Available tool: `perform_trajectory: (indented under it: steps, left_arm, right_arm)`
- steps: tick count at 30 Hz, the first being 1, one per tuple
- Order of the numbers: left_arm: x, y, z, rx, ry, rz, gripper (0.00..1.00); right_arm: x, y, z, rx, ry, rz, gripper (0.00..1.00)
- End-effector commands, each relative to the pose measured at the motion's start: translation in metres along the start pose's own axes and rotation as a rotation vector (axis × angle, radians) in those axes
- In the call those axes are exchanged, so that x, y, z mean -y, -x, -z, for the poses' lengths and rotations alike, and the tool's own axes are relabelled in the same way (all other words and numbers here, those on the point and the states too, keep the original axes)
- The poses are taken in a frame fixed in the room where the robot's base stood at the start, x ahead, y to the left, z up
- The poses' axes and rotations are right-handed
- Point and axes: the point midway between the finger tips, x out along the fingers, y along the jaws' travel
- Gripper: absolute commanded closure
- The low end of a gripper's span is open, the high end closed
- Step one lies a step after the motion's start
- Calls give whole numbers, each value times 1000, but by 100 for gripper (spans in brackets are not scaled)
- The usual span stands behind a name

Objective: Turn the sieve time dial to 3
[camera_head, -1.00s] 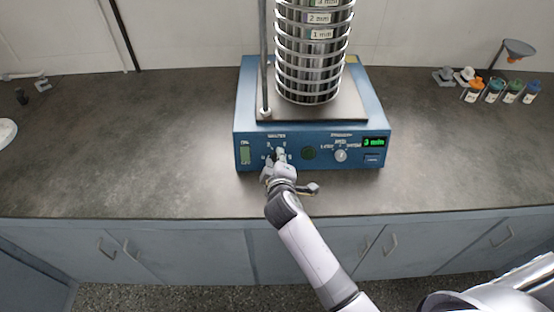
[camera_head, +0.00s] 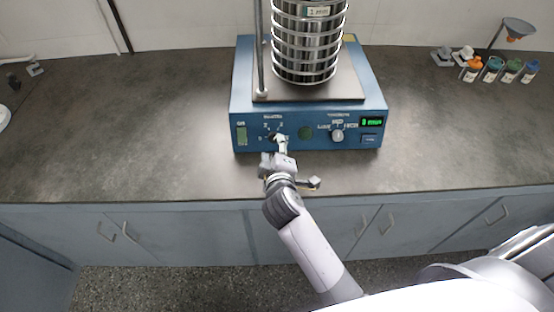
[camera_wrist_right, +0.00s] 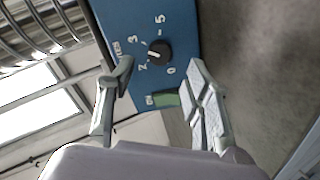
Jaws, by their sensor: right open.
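The sieve time dial (camera_wrist_right: 159,50) is a black knob on the blue front panel, with printed numbers around it. Its pale pointer mark appears to face the side of the 2 and 3, but is small. In the head view the dial (camera_head: 272,136) is partly covered by my right gripper (camera_head: 281,146). In the right wrist view my right gripper (camera_wrist_right: 160,68) is open, its fingers apart, with the dial ahead between and beyond the tips. My left gripper is out of view.
The blue sieve shaker (camera_head: 240,95) carries a tall metal sieve stack (camera_head: 305,45). A green switch (camera_wrist_right: 163,100) sits near the dial; a second knob (camera_head: 337,135) is to the right. Small bottles (camera_head: 495,70) stand back right.

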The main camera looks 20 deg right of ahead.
Motion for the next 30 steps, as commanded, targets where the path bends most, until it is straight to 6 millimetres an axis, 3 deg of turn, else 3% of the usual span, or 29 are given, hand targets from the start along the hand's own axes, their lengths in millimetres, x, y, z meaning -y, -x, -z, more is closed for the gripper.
perform_trajectory:
  steps: [3, 10, 30]
  left_arm:
    - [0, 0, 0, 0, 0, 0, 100]
    - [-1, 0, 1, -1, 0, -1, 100]
    - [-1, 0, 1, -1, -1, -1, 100]
  right_arm:
    - [1, 27, -1, 1, -3, 3, 54]
    - [0, 58, -1, 1, 0, 1, 54]
    - [0, 65, -3, 7, -7, 5, 54]
